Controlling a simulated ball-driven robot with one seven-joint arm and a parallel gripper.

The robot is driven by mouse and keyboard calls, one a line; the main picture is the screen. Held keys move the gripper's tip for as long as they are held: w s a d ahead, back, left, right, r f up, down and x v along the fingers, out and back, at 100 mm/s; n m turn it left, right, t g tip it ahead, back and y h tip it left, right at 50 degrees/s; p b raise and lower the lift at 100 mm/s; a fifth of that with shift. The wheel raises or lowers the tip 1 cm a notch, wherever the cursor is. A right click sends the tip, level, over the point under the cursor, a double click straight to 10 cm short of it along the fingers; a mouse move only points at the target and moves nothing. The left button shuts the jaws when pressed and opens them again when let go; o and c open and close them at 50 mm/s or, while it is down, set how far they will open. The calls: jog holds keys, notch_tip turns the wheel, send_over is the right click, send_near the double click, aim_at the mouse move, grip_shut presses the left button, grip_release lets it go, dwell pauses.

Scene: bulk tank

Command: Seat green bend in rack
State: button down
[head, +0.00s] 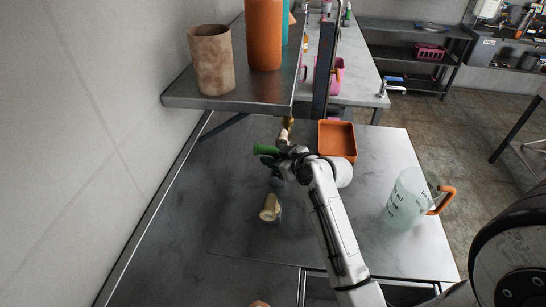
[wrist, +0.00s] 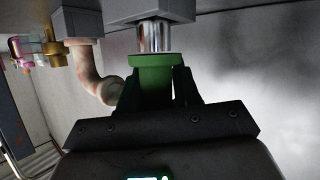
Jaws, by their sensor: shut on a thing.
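The green bend (head: 267,150) is held at my gripper (head: 277,160), under the shelf over the counter in the head view. In the wrist view the green bend (wrist: 154,80) stands between the two dark fingers of my gripper (wrist: 155,98), which is shut on it. Its collar is directly below a shiny metal stub (wrist: 154,36) on a grey block (wrist: 150,9). The collar and stub appear to meet, but I cannot tell whether they are joined. The bend's lower part is hidden by my gripper. I cannot make out the whole rack.
A beige bend (wrist: 93,75) hangs from another grey block (wrist: 82,20), close left. A cream fitting (head: 270,207) is on the counter (head: 250,238). An orange bin (head: 337,141) and clear jug (head: 408,198) stand right. The shelf (head: 240,88) holds a brown cup (head: 212,60).

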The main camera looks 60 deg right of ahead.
jog(key=shift+f+b, duration=0.8)
jog(key=shift+f, duration=0.3)
jog(key=c, duration=0.7)
grip_release()
jog(key=shift+s, duration=0.1)
jog(key=b+v, duration=0.1)
jog(key=v, duration=0.9)
jog(key=shift+s+a+r, duration=0.1)
jog(key=shift+s+r, duration=0.1)
jog(key=shift+s, duration=0.05)
